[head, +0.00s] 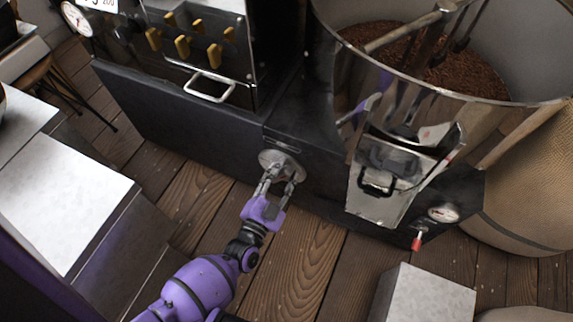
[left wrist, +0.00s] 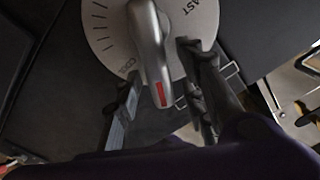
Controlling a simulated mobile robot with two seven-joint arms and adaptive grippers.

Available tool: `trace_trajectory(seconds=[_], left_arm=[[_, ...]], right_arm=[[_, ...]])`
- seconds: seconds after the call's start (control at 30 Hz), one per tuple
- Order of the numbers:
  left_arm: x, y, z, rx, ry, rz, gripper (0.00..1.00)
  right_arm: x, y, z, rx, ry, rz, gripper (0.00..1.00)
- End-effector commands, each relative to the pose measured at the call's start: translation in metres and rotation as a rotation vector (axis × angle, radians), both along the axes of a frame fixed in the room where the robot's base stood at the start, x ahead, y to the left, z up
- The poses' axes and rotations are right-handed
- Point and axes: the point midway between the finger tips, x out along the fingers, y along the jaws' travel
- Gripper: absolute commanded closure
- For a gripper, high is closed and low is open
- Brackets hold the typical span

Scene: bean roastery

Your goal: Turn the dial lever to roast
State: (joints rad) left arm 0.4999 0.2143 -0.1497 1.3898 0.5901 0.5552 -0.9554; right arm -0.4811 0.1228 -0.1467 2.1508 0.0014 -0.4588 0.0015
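The dial (head: 275,158) is a round pale plate on the front of the dark machine. In the left wrist view the dial plate (left wrist: 98,30) carries tick marks, a word ending in "AST" at upper right and what looks like "COOL" at lower left. The silver dial lever (left wrist: 150,45) has a red mark at its end, which points down, nearer the "COOL" lettering. My left gripper (head: 279,179) is at the dial. In the wrist view its fingers (left wrist: 160,95) are spread on either side of the lever's end, with gaps visible. My right gripper is not in view.
A metal chute (head: 385,180) with a black handle and a small red-handled lever (head: 416,243) are right of the dial. A large drum (head: 480,75) of beans is above. A pale block (head: 430,295) stands at lower right, a white-topped counter (head: 65,205) at left.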

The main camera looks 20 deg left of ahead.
Motion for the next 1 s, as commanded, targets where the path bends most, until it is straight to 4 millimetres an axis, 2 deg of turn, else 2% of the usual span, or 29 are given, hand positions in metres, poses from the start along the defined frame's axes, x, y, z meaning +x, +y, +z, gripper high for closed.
trace_trajectory(seconds=[0.27, 0.57, 1.0], left_arm=[[0.0011, -0.0013, 0.0003, -0.001, 0.0, 0.0, 0.62], [0.001, -0.0012, 0.0002, -0.001, 0.001, -0.001, 1.0], [0.001, -0.0003, 0.0008, -0.017, 0.001, -0.001, 1.0]], right_arm=[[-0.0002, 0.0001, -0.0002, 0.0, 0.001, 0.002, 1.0], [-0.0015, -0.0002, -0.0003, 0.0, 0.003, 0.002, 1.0], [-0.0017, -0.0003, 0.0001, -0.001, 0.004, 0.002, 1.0]])
